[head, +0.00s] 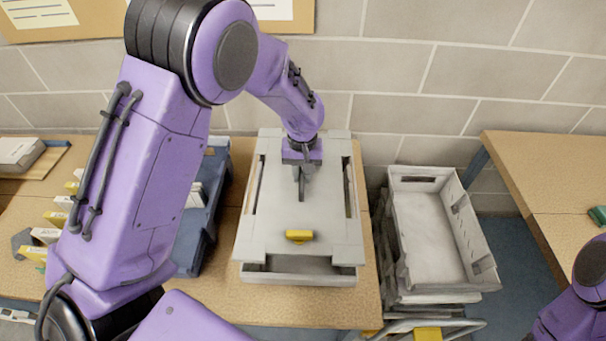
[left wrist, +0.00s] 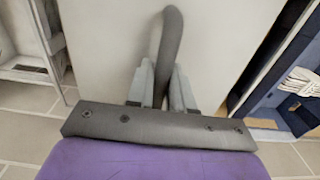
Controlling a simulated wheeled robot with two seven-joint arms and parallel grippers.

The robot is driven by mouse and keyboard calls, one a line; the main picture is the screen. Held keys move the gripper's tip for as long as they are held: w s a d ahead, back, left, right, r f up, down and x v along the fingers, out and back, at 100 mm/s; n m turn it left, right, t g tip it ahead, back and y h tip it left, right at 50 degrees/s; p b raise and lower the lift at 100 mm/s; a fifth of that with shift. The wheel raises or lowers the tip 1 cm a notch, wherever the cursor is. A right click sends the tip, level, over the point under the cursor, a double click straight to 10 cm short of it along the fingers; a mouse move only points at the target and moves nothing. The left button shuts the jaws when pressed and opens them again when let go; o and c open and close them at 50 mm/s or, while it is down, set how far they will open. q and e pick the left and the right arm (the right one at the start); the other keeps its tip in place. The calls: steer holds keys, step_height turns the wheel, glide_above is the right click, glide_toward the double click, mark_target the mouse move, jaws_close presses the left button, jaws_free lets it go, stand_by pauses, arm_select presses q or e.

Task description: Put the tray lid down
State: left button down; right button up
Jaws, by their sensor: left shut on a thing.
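The pale grey tray lid (head: 278,215) is a flat plate with a yellow piece (head: 298,236) near its front edge. It lies over a grey tray (head: 300,275) on the wooden table; the tray's front wall and a dark opening show below the lid's front edge. I cannot tell whether the lid rests fully on the tray. My left gripper (head: 302,180) points down at the lid's middle. In the left wrist view, its fingers (left wrist: 162,88) are shut on the lid's dark curved handle (left wrist: 170,40), above the lid's plain surface (left wrist: 105,45). My right gripper is out of view.
A blue bin (head: 200,225) stands left of the tray, partly behind my left arm. Empty grey crates (head: 430,235) are stacked on a cart to the right. Another wooden table (head: 550,170) is at the far right. A block wall closes the back.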

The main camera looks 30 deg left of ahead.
arm_select(q)
step_height(320, 180, down, 2)
steer(key=shift+w+f, duration=0.1)
steer(key=shift+f, duration=0.15)
steer(key=shift+f, duration=0.4)
steer(key=c, duration=1)
jaws_free()
steer(key=shift+r, duration=0.15)
